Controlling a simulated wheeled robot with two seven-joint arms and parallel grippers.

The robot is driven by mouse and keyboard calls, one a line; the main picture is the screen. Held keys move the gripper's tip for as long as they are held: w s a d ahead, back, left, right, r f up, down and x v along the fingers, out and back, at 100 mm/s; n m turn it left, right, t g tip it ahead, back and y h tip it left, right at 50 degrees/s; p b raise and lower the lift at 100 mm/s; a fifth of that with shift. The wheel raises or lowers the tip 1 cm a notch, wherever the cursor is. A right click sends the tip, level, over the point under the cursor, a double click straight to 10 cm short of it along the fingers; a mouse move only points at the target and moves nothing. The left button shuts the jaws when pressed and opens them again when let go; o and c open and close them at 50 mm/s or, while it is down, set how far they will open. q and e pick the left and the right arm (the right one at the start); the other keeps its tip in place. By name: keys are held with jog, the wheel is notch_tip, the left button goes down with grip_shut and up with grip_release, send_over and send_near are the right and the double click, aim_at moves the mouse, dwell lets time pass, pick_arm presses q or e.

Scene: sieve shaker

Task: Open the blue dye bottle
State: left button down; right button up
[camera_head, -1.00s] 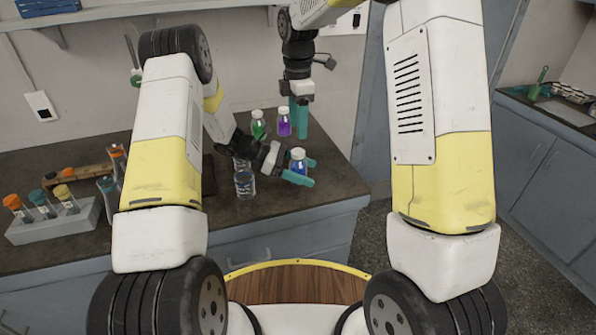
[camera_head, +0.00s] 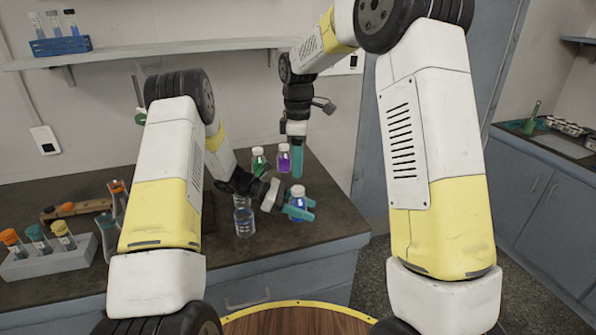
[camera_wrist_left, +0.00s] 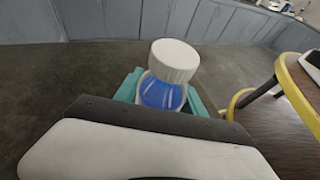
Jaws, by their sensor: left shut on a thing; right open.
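The blue dye bottle (camera_head: 299,201) has a white cap on it and stands near the right end of the dark bench. The cap (camera_wrist_left: 174,61) and blue body (camera_wrist_left: 161,93) also show in the left wrist view. My left gripper (camera_head: 300,210) is shut on the bottle's body from the left, with teal fingers on either side and the cap clear above them. My right gripper (camera_head: 298,147) is open and empty. It points down behind the blue bottle, near the purple bottle; its fingers nearly overlap in this view.
A purple bottle (camera_head: 284,160) and a green bottle (camera_head: 259,162) stand behind the blue one. A tube rack (camera_head: 48,262) and flasks stand farther left. The bench's right end is mostly clear.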

aim_at(298, 189)
jog(key=m, duration=0.7)
jog(key=shift+f, duration=0.15)
jog(key=m, duration=0.7)
jog(key=shift+f, duration=0.1)
jog(key=m, duration=1.8)
jog(key=shift+m, duration=0.3)
jog(key=m, duration=0.4)
jog(key=shift+r+m, duration=0.2)
jog(key=shift+m, duration=0.2)
jog(key=m, duration=0.7)
jog(key=shift+r, duration=0.15)
jog(key=shift+f+m, duration=0.4)
jog(key=shift+f, duration=3.6)
